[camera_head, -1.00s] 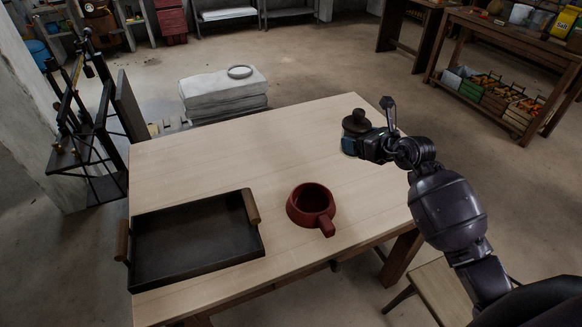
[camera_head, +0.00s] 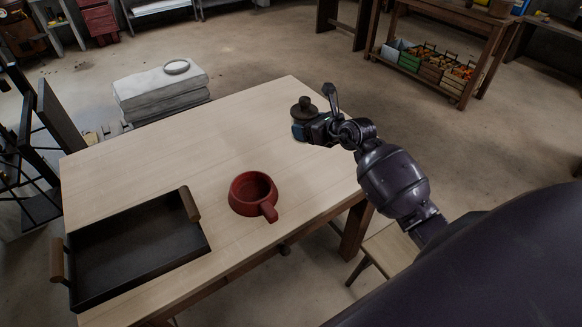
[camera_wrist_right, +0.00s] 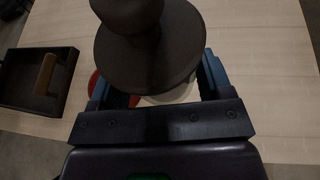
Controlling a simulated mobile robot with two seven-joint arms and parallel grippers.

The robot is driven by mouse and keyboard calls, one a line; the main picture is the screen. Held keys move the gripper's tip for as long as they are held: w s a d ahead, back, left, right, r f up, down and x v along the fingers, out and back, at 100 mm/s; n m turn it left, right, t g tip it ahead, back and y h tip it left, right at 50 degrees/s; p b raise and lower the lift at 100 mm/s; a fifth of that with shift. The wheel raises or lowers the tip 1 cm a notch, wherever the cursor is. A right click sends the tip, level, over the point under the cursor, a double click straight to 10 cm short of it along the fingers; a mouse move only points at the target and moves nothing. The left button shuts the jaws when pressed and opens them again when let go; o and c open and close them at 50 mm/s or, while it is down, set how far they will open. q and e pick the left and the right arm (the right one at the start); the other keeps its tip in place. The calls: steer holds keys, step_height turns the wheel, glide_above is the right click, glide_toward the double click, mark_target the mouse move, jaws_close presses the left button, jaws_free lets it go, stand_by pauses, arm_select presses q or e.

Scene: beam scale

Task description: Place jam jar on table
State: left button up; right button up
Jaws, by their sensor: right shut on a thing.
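My right gripper (camera_head: 304,130) is shut on the jam jar (camera_head: 305,106), which has a dark brown lid with a knob. The jar is at the far right part of the wooden table (camera_head: 130,165). In the right wrist view the lid (camera_wrist_right: 150,45) fills the top middle, with blue-edged fingers on both sides of the jar and a pale part of its body showing below the lid. The jar looks upright. I cannot tell whether its base touches the table. My left gripper is not in view.
A red pot with a handle (camera_head: 252,194) stands mid-table, nearer than the jar. A dark tray with wooden handles (camera_head: 140,285) lies at the table's near left. The far left and middle of the tabletop are clear. A stool (camera_head: 392,247) stands by the right side.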

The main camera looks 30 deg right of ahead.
step_height(320, 180, down, 14)
steer(key=b, duration=0.3)
step_height(320, 180, down, 4)
steer(key=shift+d+r+b, duration=0.1)
steer(key=shift+b, duration=0.75)
steer(key=shift+f, duration=0.25)
steer(key=shift+r, duration=0.1)
steer(key=shift+f, duration=0.2)
steer(key=o, duration=1.2)
